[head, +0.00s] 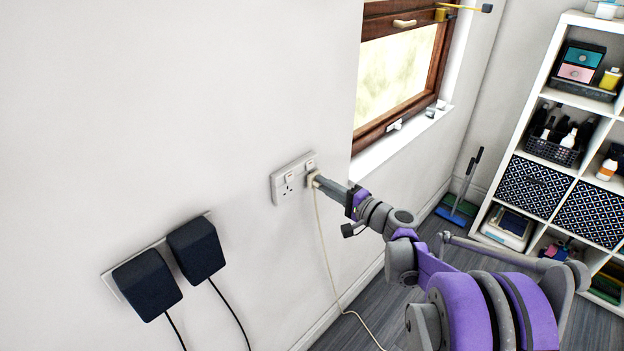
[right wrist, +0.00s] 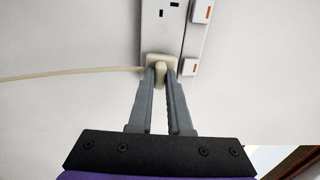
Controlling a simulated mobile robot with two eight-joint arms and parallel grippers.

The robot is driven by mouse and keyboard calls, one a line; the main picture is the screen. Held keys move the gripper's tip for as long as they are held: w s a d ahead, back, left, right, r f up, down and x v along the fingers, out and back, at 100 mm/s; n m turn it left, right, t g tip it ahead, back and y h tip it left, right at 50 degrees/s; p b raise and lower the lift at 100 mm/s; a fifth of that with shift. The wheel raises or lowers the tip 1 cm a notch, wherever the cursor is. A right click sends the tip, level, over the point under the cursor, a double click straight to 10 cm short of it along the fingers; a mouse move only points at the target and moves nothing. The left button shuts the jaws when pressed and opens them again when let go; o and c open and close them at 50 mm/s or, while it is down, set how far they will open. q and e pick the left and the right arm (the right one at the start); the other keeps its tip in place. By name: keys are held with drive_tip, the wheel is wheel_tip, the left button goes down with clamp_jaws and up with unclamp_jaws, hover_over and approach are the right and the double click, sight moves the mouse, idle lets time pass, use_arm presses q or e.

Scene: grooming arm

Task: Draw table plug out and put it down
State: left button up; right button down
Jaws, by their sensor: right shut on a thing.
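The table plug (head: 313,180) is cream with a pale cable and sits at the right socket of the white double wall socket (head: 286,186). My right gripper (head: 318,181) reaches it from the right, its fingers shut on the plug. In the right wrist view the two grey fingertips (right wrist: 160,72) are on either side of the plug's middle ridge, and the plug (right wrist: 158,62) lies against the end of the socket plate (right wrist: 172,30). Whether its pins are fully in is hidden. My left gripper is not in view.
Two black adapters (head: 147,284) (head: 196,249) are in another wall socket at lower left. The plug's cable (head: 328,250) hangs to the floor. A window (head: 398,75) is above right. White shelves (head: 513,140) stand at the right, with a blue dustpan (head: 458,210) beside them.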

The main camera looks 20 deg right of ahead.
drive_tip(key=shift+v, duration=2.1)
